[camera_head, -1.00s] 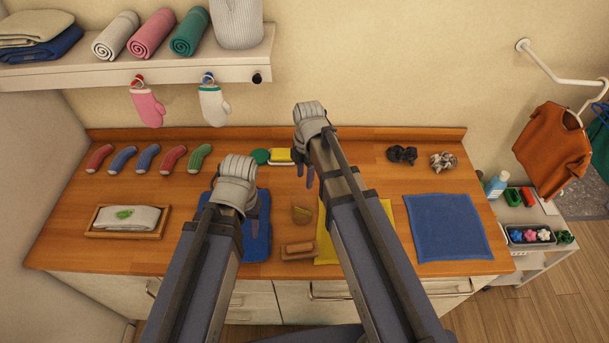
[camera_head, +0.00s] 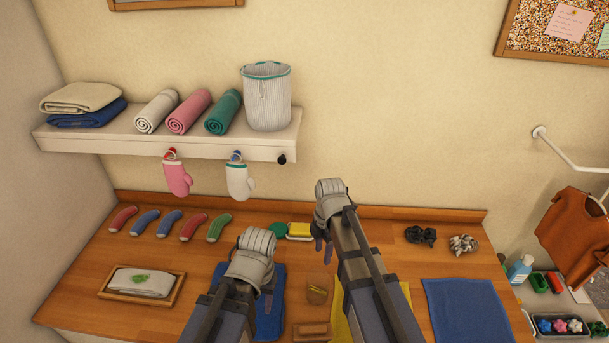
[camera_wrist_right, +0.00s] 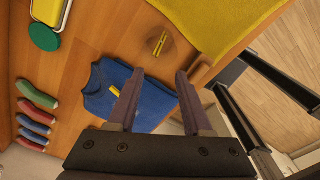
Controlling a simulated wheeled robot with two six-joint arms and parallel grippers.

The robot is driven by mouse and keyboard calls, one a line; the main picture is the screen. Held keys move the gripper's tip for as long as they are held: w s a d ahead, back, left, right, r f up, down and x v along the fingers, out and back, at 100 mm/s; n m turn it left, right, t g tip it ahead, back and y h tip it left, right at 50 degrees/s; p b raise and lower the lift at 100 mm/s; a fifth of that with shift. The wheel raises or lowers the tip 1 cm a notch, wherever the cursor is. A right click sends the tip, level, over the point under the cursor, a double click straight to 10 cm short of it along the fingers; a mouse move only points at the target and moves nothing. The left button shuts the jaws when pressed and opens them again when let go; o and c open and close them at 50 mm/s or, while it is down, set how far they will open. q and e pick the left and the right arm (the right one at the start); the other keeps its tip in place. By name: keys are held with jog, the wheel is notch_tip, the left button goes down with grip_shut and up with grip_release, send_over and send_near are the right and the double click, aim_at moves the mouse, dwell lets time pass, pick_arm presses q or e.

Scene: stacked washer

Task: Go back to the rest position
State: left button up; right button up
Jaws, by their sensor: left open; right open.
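My left gripper (camera_head: 268,284) is over the blue folded garment (camera_head: 268,318) on the wooden counter, in the head view. Its fingers are mostly hidden behind its wrist. My right gripper (camera_head: 322,245) is further back and to the right, above the counter near the yellow cloth. In the right wrist view the right gripper (camera_wrist_right: 158,100) has its two fingers apart with nothing between them. The blue garment (camera_wrist_right: 104,92) lies below it there.
A shelf (camera_head: 150,140) on the wall holds towels and a basket (camera_head: 266,98); a pink mitten (camera_head: 177,178) and a white mitten (camera_head: 238,181) hang below. Several socks (camera_head: 170,222), a tray (camera_head: 115,297), a blue cloth (camera_head: 468,310) and a yellow cloth (camera_head: 345,318) lie on the counter.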

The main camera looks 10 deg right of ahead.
pick_arm(q)
notch_tip(320, 180, down, 12)
jog(key=b, duration=1.1)
jog(key=shift+r+b, duration=0.2)
jog(key=shift+b, duration=0.1)
pick_arm(e)
jog(key=s+a+f+m, duration=0.2)
jog(key=s+f+m, duration=0.1)
jog(key=s+m, duration=0.1)
jog(key=s+a+f+m+h, duration=0.1)
jog(key=s+a+f+m, duration=0.1)
jog(key=s+f+m, duration=0.2)
jog(key=s+a+f+m, duration=0.2)
jog(key=s+f+m, duration=0.2)
jog(key=m, duration=0.4)
jog(key=shift+s+a+f+m+h, duration=0.1)
jog(key=shift+s+f+m+h, duration=0.1)
jog(key=shift+s, duration=0.2)
jog(key=shift+s+a+f+m+h, duration=0.1)
jog(key=shift+s+m, duration=0.1)
jog(key=shift+s, duration=0.15)
pick_arm(q)
jog(key=shift+f, duration=0.2)
pick_arm(e)
jog(key=shift+s+a+f+m, duration=0.15)
jog(key=shift+s+m, duration=0.2)
jog(key=shift+m, duration=0.35)
